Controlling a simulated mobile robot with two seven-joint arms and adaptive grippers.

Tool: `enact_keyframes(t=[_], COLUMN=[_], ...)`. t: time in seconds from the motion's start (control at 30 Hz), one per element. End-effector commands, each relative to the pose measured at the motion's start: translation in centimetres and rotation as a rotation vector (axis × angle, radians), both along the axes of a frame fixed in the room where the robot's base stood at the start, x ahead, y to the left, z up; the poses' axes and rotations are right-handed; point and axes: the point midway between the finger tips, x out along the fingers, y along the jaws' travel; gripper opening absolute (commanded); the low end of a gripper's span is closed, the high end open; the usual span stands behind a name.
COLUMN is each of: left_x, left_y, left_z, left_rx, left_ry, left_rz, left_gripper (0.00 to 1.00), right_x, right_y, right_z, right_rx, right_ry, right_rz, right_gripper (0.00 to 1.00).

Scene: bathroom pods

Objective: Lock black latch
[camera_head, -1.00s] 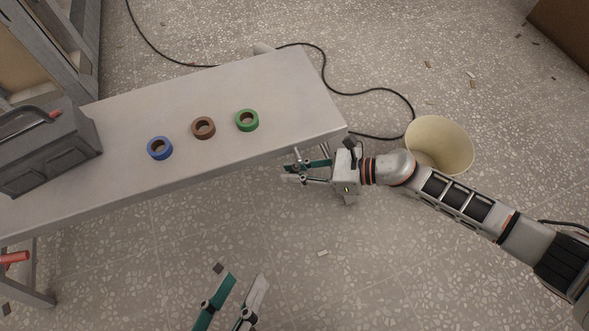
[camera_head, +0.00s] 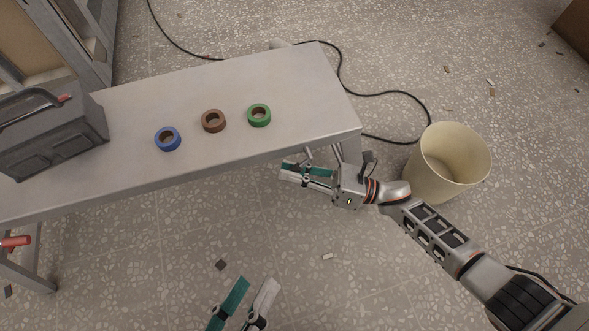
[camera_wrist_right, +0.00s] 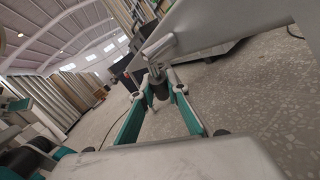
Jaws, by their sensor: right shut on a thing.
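My right gripper (camera_head: 283,172) is at the front edge of the grey bench, low by its right end. The right wrist view shows its fingertips (camera_wrist_right: 161,82) closed around a small dark cylindrical piece, which looks like the black latch (camera_wrist_right: 160,91). A grey metal rod (camera_wrist_right: 158,52) shows just beyond it, against the bench's underside. In the head view the latch is hidden by the bench and fingers, and I cannot tell its position. My left gripper (camera_head: 253,290) is open and empty above the floor at the bottom of the head view, well apart from the bench.
The bench (camera_head: 300,80) carries a blue (camera_head: 168,139), a brown (camera_head: 214,121) and a green tape roll (camera_head: 259,115). A grey toolbox (camera_head: 50,135) stands at its left end. A cream bin (camera_head: 450,160) stands close to my right forearm. A black cable (camera_head: 385,93) lies behind the bench.

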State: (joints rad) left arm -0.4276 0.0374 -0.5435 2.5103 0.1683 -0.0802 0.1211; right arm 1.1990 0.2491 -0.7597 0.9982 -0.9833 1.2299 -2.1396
Motion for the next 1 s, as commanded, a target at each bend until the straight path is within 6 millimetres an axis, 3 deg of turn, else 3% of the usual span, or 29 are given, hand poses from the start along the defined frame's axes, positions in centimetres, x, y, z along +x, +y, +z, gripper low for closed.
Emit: enact_keyframes(t=[0.47,0.5,0.53,0.87,1.0], left_x=[0.0,0.0,-0.01,-0.02,-0.03], left_y=[-0.02,-0.03,-0.04,-0.14,-0.12], left_z=[-0.01,0.0,0.0,-0.02,-0.03], left_rx=[0.0,0.0,0.0,-0.003,-0.003], left_ry=[0.001,0.001,0.0,0.004,0.004], left_rz=[-0.001,-0.001,-0.001,0.001,0.001], left_gripper=[0.4,0.4,0.4,0.4,0.4], right_x=[-0.1,-0.1,-0.1,-0.07,-0.21], right_y=[0.07,0.08,0.08,0.02,-0.88], right_z=[-0.09,-0.08,-0.07,-0.01,-0.21], right_rx=[0.012,0.012,0.012,0.013,0.011], right_ry=[0.006,0.006,0.006,0.005,0.006], right_rz=[0.001,0.001,0.001,0.0,0.0], right_gripper=[0.0,0.25,0.32,0.32,0.32])
